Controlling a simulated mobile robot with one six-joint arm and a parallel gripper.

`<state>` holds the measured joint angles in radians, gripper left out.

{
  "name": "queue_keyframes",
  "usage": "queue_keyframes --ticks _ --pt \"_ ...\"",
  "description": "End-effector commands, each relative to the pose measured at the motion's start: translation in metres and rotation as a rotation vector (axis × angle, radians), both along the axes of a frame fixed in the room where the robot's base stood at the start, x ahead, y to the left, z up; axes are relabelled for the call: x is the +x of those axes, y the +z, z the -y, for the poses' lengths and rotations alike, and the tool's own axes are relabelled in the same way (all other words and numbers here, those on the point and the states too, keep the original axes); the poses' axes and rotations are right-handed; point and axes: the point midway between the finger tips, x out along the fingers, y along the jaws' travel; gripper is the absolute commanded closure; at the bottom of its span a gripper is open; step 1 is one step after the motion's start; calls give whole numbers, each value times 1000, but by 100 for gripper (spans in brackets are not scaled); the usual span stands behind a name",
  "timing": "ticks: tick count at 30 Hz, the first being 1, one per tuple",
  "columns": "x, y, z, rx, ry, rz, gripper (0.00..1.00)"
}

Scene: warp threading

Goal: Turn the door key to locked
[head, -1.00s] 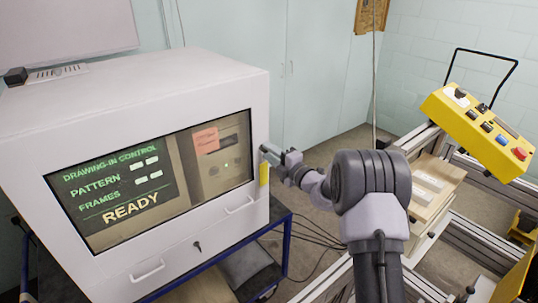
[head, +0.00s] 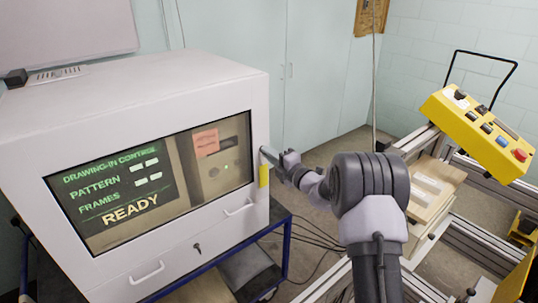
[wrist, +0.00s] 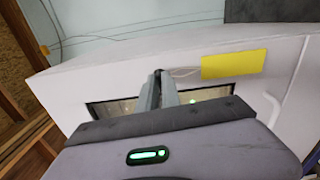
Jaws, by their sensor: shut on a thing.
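The white control cabinet (head: 150,90) has a window in its front door. My gripper (head: 267,152) is at the right edge of that door, just above a hanging yellow tag (head: 263,175). In the wrist view my gripper's fingers (wrist: 158,74) are closed together beside the window. A thin loop runs from them toward the yellow tag (wrist: 235,64). My gripper is shut on the door key, which the fingers hide. The key's angle cannot be seen.
A door handle (head: 240,206) sits below the window. A small dark lock or key (head: 197,247) is on the lower panel, above a drawer handle (head: 148,272). A yellow button box (head: 482,130) stands on a frame at the right. Cables lie on the floor.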

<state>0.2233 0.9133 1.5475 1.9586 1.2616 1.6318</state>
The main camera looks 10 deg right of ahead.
Motion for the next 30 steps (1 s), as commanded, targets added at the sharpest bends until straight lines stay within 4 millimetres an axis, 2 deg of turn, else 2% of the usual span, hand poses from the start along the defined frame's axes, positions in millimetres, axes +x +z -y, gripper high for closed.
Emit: queue_keyframes --ticks 30 --pt "0 -3 0 -812 1 426 100"
